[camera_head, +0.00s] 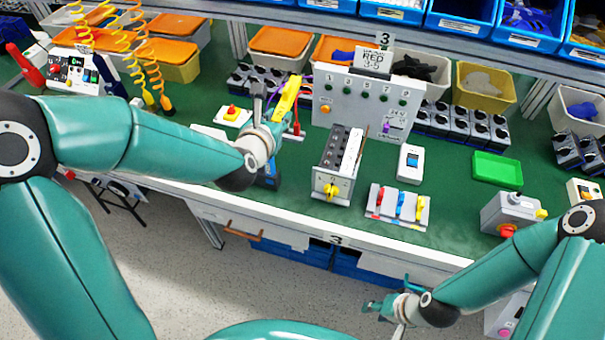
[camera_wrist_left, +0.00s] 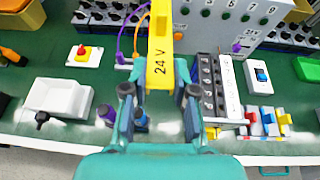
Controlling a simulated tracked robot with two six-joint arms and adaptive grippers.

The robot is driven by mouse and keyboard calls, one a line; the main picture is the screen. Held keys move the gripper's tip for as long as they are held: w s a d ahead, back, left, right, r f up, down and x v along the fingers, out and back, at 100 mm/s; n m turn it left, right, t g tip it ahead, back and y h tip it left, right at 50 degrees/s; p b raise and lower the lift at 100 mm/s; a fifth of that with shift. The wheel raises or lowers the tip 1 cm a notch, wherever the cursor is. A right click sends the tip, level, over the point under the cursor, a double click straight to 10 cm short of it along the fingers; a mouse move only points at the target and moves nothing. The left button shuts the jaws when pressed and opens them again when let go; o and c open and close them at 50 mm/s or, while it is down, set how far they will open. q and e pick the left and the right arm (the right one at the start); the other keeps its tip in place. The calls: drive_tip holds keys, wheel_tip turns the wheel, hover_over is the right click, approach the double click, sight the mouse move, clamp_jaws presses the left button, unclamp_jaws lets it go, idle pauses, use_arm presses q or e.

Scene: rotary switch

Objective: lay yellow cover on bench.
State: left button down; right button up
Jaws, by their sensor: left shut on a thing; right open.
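The yellow cover (camera_head: 287,96), a long narrow piece marked "24 V", is held in the air above the green bench (camera_head: 292,178). My left gripper (camera_head: 273,128) is shut on its near end. In the left wrist view the cover (camera_wrist_left: 160,45) points away from the fingers (camera_wrist_left: 160,88), toward the grey test panel. My right gripper (camera_head: 383,305) is open and empty, in front of the bench's front edge. The left hand hides part of the bench below it.
A grey rotary switch (camera_head: 335,170) with a yellow knob stands right of the left gripper. A coloured lever block (camera_head: 397,207) and a white rocker switch (camera_head: 410,163) are further right. The grey panel (camera_head: 358,103) stands behind. A white tray (camera_wrist_left: 58,98) lies left.

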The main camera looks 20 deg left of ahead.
use_arm(q)
wheel_tip(320, 180, down, 5)
drive_tip(key=b, duration=2.1)
hover_over(295, 191)
drive_tip(key=shift+m+h, duration=0.3)
wheel_tip(295, 191, down, 16)
drive_tip(key=shift+r, duration=0.1)
drive_tip(key=shift+f, duration=2.5)
drive_tip(key=shift+b, duration=0.35)
drive_tip(key=shift+f+b, duration=0.55)
drive_tip(key=shift+b, duration=0.45)
drive_tip(key=c, duration=0.9)
unclamp_jaws()
drive_tip(key=shift+f, duration=0.1)
